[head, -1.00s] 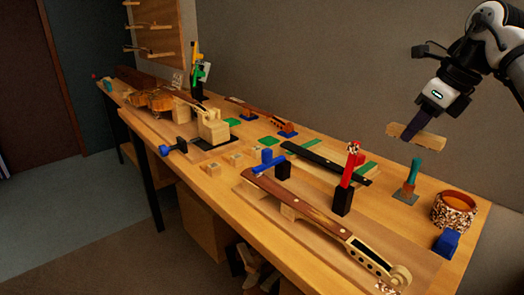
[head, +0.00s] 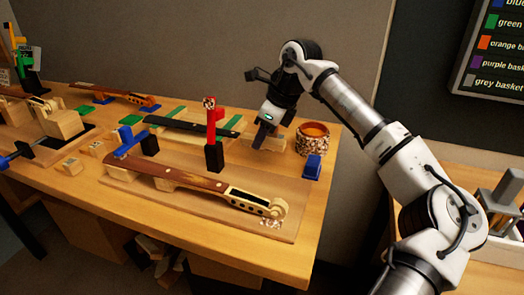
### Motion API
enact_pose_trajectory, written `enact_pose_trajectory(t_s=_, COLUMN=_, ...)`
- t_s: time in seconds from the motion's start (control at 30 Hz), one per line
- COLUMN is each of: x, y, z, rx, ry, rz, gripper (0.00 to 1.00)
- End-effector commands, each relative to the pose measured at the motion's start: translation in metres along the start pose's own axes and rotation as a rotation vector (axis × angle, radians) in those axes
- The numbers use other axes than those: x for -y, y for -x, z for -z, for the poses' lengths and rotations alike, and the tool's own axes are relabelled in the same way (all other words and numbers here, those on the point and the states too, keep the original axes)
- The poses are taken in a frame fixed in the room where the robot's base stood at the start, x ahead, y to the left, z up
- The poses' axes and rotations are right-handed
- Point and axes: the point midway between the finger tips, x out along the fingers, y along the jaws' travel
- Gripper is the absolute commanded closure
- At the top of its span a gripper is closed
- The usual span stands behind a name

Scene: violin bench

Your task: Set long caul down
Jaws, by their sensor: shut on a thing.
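The long caul (head: 273,144) is a pale wooden bar at the back right of the bench in the head view. My gripper (head: 261,141) points down and is shut on it. The caul is low over the bench top (head: 262,170), left of the round speckled pot. I cannot tell whether its underside touches the bench. My gripper's dark fingers hide part of the caul.
The speckled pot (head: 312,139) and a blue block (head: 313,165) stand close on the right. A red clamp (head: 211,125) stands upright to the left. A violin neck (head: 190,180) lies in front on a board, and a black fingerboard (head: 185,127) lies behind it.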

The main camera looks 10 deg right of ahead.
Motion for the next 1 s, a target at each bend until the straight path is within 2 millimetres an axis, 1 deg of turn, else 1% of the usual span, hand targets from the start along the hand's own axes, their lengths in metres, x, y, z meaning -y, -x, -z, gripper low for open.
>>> enact_pose_trajectory(t_s=0.13, x=0.0, y=-0.011, z=0.005, rx=-0.001, ry=-0.001, rz=-0.002, gripper=0.99)
enact_pose_trajectory(t_s=0.3, x=0.0, y=-0.034, z=0.015, rx=0.0, ry=-0.001, rz=-0.002, gripper=0.99)
enact_pose_trajectory(t_s=0.37, x=-0.001, y=-0.04, z=0.017, rx=-0.001, ry=0.0, rz=-0.001, gripper=0.99)
enact_pose_trajectory(t_s=0.63, x=0.0, y=-0.042, z=0.017, rx=0.0, ry=0.0, rz=0.0, gripper=0.99)
enact_pose_trajectory(t_s=0.77, x=0.0, y=-0.046, z=0.019, rx=0.0, ry=0.0, rz=0.0, gripper=0.99)
enact_pose_trajectory(t_s=0.8, x=0.0, y=-0.044, z=0.018, rx=0.0, ry=0.0, rz=0.0, gripper=0.69)
enact_pose_trajectory(t_s=0.93, x=-0.001, y=-0.044, z=0.018, rx=-0.001, ry=0.0, rz=-0.001, gripper=0.52)
enact_pose_trajectory(t_s=1.0, x=-0.001, y=-0.044, z=0.018, rx=-0.001, ry=0.001, rz=-0.001, gripper=0.52)
